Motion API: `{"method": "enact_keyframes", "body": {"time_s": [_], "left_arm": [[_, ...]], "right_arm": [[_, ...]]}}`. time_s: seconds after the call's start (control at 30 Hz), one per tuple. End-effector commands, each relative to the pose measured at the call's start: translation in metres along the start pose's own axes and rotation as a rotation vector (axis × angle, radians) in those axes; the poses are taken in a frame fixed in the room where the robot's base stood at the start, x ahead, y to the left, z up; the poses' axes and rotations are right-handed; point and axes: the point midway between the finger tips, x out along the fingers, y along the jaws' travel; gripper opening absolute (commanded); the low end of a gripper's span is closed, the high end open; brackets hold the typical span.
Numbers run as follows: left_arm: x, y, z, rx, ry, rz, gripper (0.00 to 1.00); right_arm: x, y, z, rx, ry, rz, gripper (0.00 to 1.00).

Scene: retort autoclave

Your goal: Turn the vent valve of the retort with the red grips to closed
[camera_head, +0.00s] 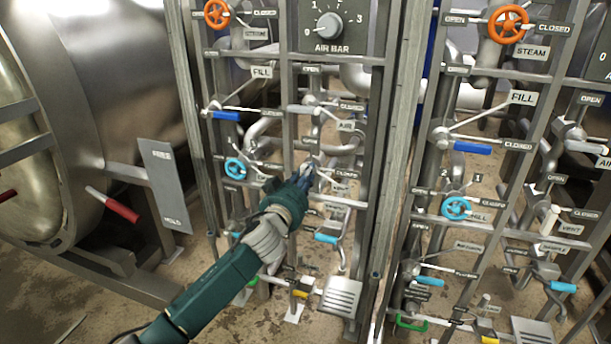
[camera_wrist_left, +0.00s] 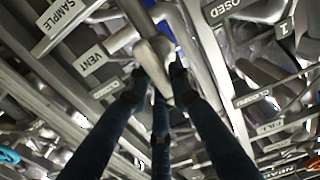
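The retort (camera_head: 95,100) with the red grips (camera_head: 112,205) stands at the left in the head view, beside its valve panel. My left gripper (camera_head: 306,180) reaches into the middle of that panel and covers most of the vent valve. In the left wrist view, the light metal vent valve handle (camera_wrist_left: 155,58) lies between the fingertips of my left gripper (camera_wrist_left: 157,80), which look closed around its end. The VENT label (camera_wrist_left: 91,60) and a CLOSED label (camera_wrist_left: 107,88) are just left of it. The handle's exact setting is hard to tell. My right gripper is not in view.
The panel also has an orange wheel (camera_head: 217,13), a blue lever (camera_head: 226,115) and a blue wheel (camera_head: 236,168) near my arm. Pipes crowd the handle.

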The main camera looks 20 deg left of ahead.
Motion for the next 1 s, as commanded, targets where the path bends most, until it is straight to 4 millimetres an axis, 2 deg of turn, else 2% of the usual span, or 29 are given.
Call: {"method": "enact_keyframes", "body": {"time_s": [0.47,0.83,0.87,0.9,1.0], "left_arm": [[0.0,0.001,0.0,0.063,-0.001,-0.001,0.0],[0.0,0.004,0.001,0.345,-0.003,0.0,0.0],[-0.001,0.004,0.002,0.374,-0.003,0.0,0.0],[-0.001,0.005,0.002,0.412,-0.003,0.0,0.0],[0.0,0.005,0.004,0.508,-0.003,-0.001,0.0]], "right_arm": [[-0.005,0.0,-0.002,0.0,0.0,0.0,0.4],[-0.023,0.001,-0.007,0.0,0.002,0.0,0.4],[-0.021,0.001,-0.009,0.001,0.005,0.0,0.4],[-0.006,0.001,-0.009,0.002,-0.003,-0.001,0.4],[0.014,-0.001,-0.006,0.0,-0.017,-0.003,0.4]]}}
